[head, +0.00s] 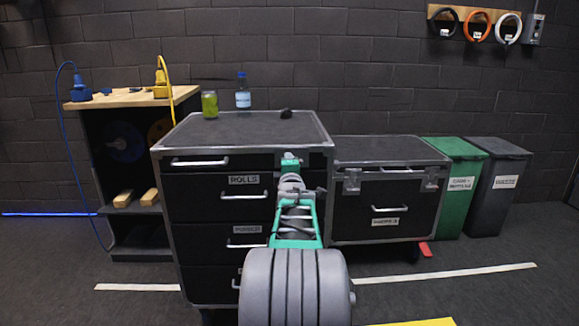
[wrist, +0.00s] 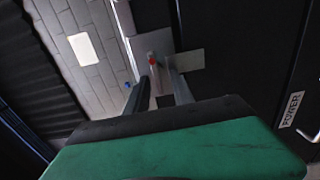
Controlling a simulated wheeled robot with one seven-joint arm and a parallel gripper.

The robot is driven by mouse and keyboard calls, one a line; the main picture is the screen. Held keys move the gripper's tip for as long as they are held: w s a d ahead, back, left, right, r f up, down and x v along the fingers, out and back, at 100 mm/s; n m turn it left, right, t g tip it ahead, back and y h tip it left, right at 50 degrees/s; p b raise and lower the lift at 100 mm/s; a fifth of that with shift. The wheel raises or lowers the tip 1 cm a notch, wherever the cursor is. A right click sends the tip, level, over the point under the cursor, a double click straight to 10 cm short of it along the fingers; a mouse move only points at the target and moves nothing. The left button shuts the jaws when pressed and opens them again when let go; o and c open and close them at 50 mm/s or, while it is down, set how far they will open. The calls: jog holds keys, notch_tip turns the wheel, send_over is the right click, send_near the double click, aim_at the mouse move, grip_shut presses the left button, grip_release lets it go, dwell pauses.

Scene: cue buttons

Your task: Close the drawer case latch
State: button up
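The drawer case (head: 185,205) is a black chest with grey metal edges and several labelled drawers. My gripper (head: 290,158) is at the upper right of its front and hides that part in the head view. In the wrist view, a grey metal latch plate (wrist: 187,60) with a small red part sits on the black front by the metal edge. My two fingers in the wrist view (wrist: 157,74) are apart, with their tips at the latch and the red part between or just beyond them. I cannot tell whether they touch it.
A lower black case (head: 385,195) with two latches stands to the right, with green (head: 455,185) and grey (head: 497,190) bins beyond. A bottle (head: 243,93), a green jar (head: 209,104) and a small dark object (head: 286,114) are on the drawer case. A shelf unit (head: 125,185) stands left.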

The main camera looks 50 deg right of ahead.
jog(key=p+v, duration=0.1)
jog(key=v, duration=0.6)
jog(key=shift+s+a, duration=0.15)
jog(key=shift+s, duration=0.2)
jog(key=w+a+r+m+g+y+p, duration=0.1)
jog(key=w+a+r+y+p, duration=0.15)
jog(key=a+p, duration=0.6)
jog(key=w+a+r+m+y+p, duration=0.2)
jog(key=a+y+p, duration=0.25)
jog(key=a, duration=0.65)
jog(key=w+a+r+m+g+y+p, duration=0.1)
jog(key=w+a+r+y+p, duration=0.15)
jog(key=a+p, duration=0.6)
jog(key=s+a+r+m+g+y+p, duration=0.2)
jog(key=s+a+p, duration=0.3)
jog(key=s+a, duration=0.3)
jog(key=s+a+r+m+g+y+p, duration=0.2)
jog(key=s+a+g+p, duration=0.2)
jog(key=s+a, duration=0.4)
jog(key=a+p, duration=0.1)
jog(key=a, duration=0.3)
jog(key=shift+s+a+g, duration=0.15)
jog(key=shift+a+g, duration=0.15)
